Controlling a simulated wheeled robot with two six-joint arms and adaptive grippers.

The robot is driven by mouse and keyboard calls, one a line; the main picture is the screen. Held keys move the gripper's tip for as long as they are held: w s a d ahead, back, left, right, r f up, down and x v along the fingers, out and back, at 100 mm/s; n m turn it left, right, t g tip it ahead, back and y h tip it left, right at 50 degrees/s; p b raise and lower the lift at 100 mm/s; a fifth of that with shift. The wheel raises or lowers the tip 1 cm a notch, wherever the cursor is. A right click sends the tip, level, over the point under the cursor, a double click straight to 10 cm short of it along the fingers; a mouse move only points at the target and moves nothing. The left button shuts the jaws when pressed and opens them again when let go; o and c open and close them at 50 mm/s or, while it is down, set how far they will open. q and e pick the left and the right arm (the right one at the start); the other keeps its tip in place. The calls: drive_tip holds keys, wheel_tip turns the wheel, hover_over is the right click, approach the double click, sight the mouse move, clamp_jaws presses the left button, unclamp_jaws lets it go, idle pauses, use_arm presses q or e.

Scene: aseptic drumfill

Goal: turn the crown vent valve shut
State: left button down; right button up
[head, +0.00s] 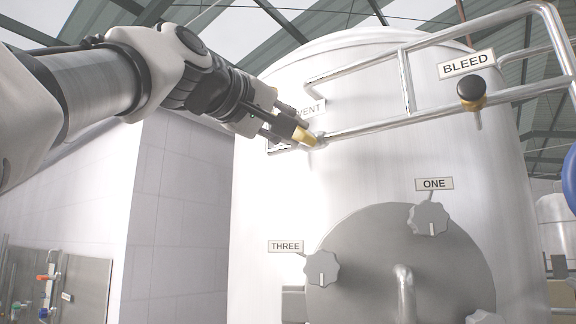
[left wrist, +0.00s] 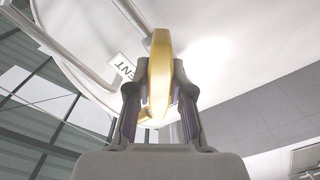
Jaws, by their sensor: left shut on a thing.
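The crown vent valve's yellow handle (head: 304,137) is at the upper part of the steel tank, by the VENT label (head: 312,108). My left gripper (head: 296,132) reaches it from the left and is shut on the handle. In the left wrist view the yellow handle (left wrist: 160,75) stands between the two fingers (left wrist: 159,95), with the VENT label (left wrist: 122,67) just left of it. The arm and gripper partly cover the label in the head view. The valve's body is mostly hidden. My right gripper is not in view.
A steel rail (head: 430,119) runs across the tank close to the valve. A BLEED label (head: 467,64) and black knob (head: 471,89) are on the right. Grey knobs marked ONE (head: 429,218) and THREE (head: 321,267) sit lower. A white wall (head: 178,210) stands left of the tank.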

use_arm(q)
drive_tip(key=m, duration=0.5)
drive_tip(key=shift+m+b, duration=0.3)
drive_tip(key=shift+b, duration=0.05)
drive_tip(key=m, duration=0.4)
drive_tip(key=shift+w+a+m, duration=0.1)
drive_tip(key=shift+a+m, duration=0.05)
drive_tip(key=shift+m, duration=0.15)
drive_tip(key=c, duration=1.1)
unclamp_jaws()
drive_tip(key=shift+o, duration=0.3)
drive_tip(key=shift+w+d+f, duration=0.2)
drive_tip(key=shift+w+d, duration=0.05)
drive_tip(key=shift+w, duration=0.1)
drive_tip(key=shift+s+a+r, duration=0.1)
drive_tip(key=shift+s, duration=0.1)
